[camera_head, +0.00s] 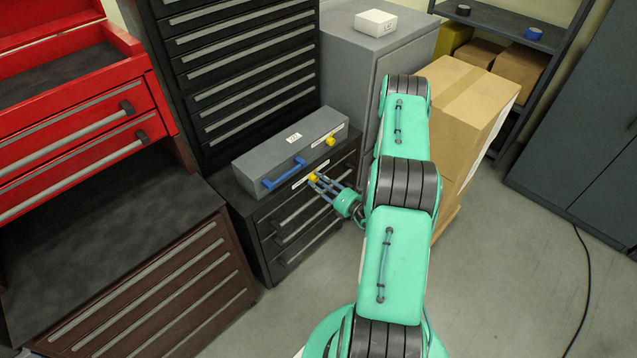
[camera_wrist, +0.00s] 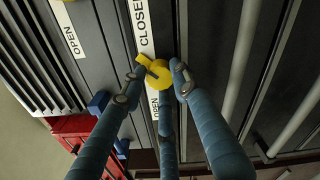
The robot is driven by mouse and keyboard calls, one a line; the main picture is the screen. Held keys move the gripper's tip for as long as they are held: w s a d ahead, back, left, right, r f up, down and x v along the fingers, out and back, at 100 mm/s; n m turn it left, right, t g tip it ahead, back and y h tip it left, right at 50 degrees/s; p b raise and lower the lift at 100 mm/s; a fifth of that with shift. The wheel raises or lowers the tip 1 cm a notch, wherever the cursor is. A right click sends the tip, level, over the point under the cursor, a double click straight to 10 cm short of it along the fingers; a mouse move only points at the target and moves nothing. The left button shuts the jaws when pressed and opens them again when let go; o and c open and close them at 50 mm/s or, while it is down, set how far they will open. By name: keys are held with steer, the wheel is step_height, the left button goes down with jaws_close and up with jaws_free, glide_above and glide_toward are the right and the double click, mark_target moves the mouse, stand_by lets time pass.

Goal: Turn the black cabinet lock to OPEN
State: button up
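The black cabinet's lock is a yellow knob (camera_head: 313,177) at the upper front edge of the low black drawer cabinet (camera_head: 262,222). In the wrist view the knob (camera_wrist: 158,76) sits on a white label strip (camera_wrist: 141,24) reading CLOSED above it and OPEN below it. A yellow lug sticks out at its upper left. My gripper (camera_head: 322,183) is at the knob. In the wrist view its blue-grey fingers (camera_wrist: 155,77) surround the knob, one left, one right, one below. The fingertips are very near or touching; whether they press on it I cannot tell.
A grey box (camera_head: 288,148) with a blue handle (camera_head: 283,175) and its own yellow knob (camera_head: 330,141) rests on the black cabinet. A red tool chest (camera_head: 75,110) stands left. A cardboard box (camera_head: 465,110) stands right, behind my arm.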

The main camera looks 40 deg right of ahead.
steer(key=shift+a+f+n, duration=0.2)
steer(key=shift+f+n, duration=0.05)
steer(key=shift+n, duration=0.35)
steer(key=shift+s+n, duration=0.1)
steer(key=shift+n, duration=0.5)
steer(key=n+b, duration=0.1)
steer(key=n, duration=0.5)
steer(key=shift+f+b, duration=0.1)
steer(key=shift+b, duration=0.25)
steer(key=n+b, duration=0.1)
steer(key=n, duration=0.4)
steer(key=shift+f+b, duration=0.1)
steer(key=shift+b, duration=0.25)
steer(key=n+b, duration=0.1)
steer(key=n, duration=0.3)
steer(key=shift+d, duration=0.1)
steer(key=o, duration=1.1)
steer(key=shift+d, duration=0.1)
steer(key=shift+o, duration=0.2)
steer(key=shift+r+n, duration=0.25)
steer(key=shift+n, duration=0.05)
